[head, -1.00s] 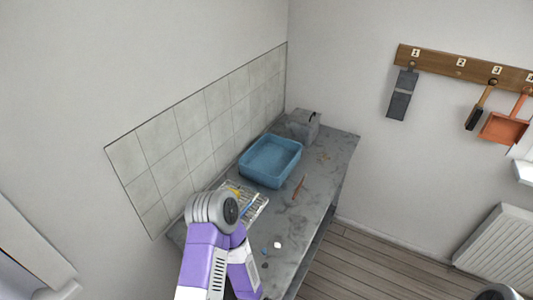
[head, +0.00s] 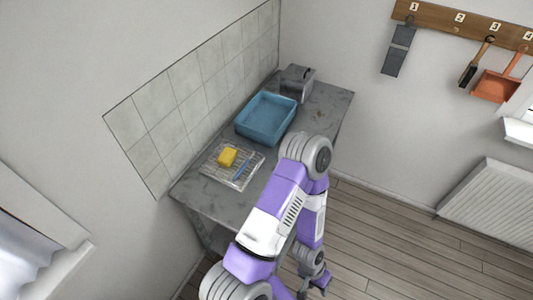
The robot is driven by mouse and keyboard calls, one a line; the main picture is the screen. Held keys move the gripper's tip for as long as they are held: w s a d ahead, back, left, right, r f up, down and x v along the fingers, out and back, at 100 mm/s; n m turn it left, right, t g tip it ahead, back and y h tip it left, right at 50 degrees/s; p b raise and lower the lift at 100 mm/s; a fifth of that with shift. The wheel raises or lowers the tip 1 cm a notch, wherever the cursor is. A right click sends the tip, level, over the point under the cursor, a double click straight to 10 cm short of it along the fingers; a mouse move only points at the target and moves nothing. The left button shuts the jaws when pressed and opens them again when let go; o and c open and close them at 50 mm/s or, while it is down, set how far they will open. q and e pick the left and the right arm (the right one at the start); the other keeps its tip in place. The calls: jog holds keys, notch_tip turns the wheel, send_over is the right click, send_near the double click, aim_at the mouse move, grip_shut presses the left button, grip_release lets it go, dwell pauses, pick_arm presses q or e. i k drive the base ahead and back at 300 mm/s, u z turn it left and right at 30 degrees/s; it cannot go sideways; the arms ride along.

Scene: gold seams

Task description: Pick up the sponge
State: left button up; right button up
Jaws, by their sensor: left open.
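A yellow sponge (head: 227,157) lies on the left part of a wire rack (head: 238,184) at the near end of the grey counter. A thin blue item (head: 243,167) lies beside it on the rack. My left arm comes in from the bottom and bends over the counter's right edge. My left gripper (head: 324,283) hangs low over the floor, right of the counter and well away from the sponge. It is open and small in the picture. My right gripper is not in view.
A blue basin (head: 266,119) stands on the counter beyond the rack, with a grey box (head: 297,82) behind it. A tiled wall (head: 187,95) borders the counter's left side. My arm hides part of the counter's right edge. The wooden floor (head: 400,245) at right is clear.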

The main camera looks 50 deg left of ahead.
aim_at(228, 155)
jog(key=z, duration=0.15)
jog(key=i, duration=0.25)
jog(key=z, duration=0.95)
jog(key=i, duration=0.6)
jog(key=u, duration=3.9)
